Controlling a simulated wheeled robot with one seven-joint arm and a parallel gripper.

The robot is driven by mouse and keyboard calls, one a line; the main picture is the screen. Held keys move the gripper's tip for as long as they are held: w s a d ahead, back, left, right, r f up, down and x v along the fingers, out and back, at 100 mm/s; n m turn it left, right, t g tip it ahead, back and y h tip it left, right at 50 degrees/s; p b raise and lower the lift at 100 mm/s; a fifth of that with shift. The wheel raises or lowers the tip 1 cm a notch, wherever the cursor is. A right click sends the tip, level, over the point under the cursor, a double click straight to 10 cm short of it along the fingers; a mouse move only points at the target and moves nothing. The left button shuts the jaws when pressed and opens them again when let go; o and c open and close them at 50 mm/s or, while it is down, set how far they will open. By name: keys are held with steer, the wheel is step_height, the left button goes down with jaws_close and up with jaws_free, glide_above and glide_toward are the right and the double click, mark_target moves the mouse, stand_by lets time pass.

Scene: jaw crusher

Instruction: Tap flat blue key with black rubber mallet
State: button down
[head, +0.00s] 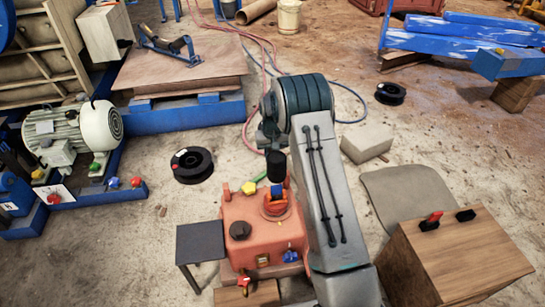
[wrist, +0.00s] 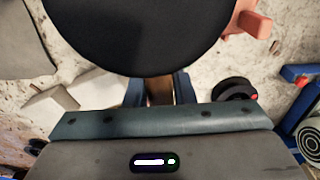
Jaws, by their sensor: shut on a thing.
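The black rubber mallet's round head (wrist: 140,30) fills the top of the wrist view, close to the camera. Its wooden handle (wrist: 160,92) shows below it, between the blue fingers of my gripper (wrist: 160,90), which is shut on it. In the head view the black mallet head (head: 276,165) appears above the orange-red machine box (head: 240,215). A small blue piece (head: 277,190), which looks like the flat blue key, stands in the orange ring on the box, just below the head in the picture. I cannot tell whether they touch. My arm hides my fingers there.
A yellow knob (head: 249,187), black knob (head: 239,230) and blue knob (head: 291,256) are on the box. A small dark table (head: 201,243) stands left of it, a wooden cabinet (head: 470,255) right. A black spool (head: 192,165) and grey block (head: 366,143) lie on the floor.

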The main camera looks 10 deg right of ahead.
steer(key=shift+r, duration=0.4)
steer(key=shift+r, duration=0.15)
step_height(320, 180, up, 3)
steer(key=b, duration=0.3)
steer(key=shift+f, duration=0.2)
steer(key=shift+r, duration=0.5)
step_height(320, 180, down, 10)
steer(key=r+b, duration=0.1)
steer(key=b, duration=0.4)
steer(key=shift+r+p, duration=2.2)
steer(key=shift+r, duration=0.4)
